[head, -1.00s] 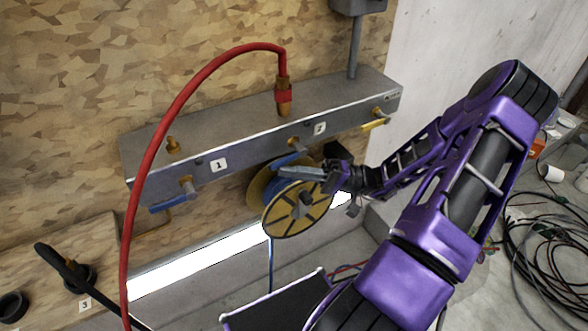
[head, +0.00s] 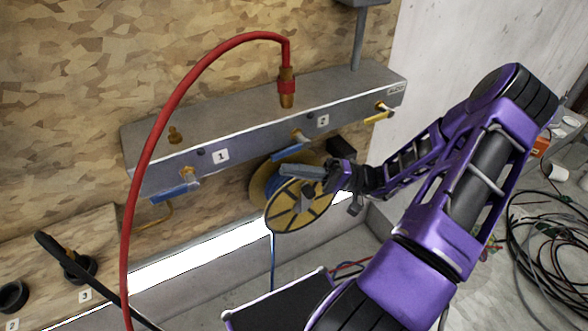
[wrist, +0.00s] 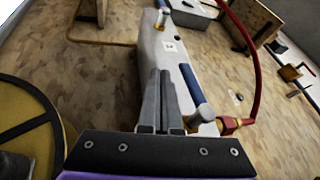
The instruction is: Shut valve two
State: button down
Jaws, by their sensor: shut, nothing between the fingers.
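A grey manifold (head: 262,117) is fixed along the wall, with number plates 1 and 2 on its front. Valve two has a blue lever (head: 293,153) on a brass stem beside plate 2 (head: 323,121). The lever slants down to the left, roughly along the manifold. My gripper (head: 284,170) is just below this lever, fingers together and empty. In the wrist view, the closed fingers (wrist: 160,92) lie beside the blue lever (wrist: 192,86), with a narrow gap in the picture. Contact cannot be told.
Valve one has a blue lever (head: 175,193) at the left; a yellow lever (head: 379,117) is at the right end. A red hose (head: 172,98) arches over the manifold. A yellow cable spool (head: 297,207) hangs close under my gripper. Cables (head: 535,225) lie on the floor at right.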

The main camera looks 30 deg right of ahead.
jog(key=s+d+f, duration=0.3)
jog(key=d+f, duration=0.3)
jog(key=d, duration=0.2)
jog(key=shift+s+d, duration=0.25)
jog(key=shift+d, duration=0.05)
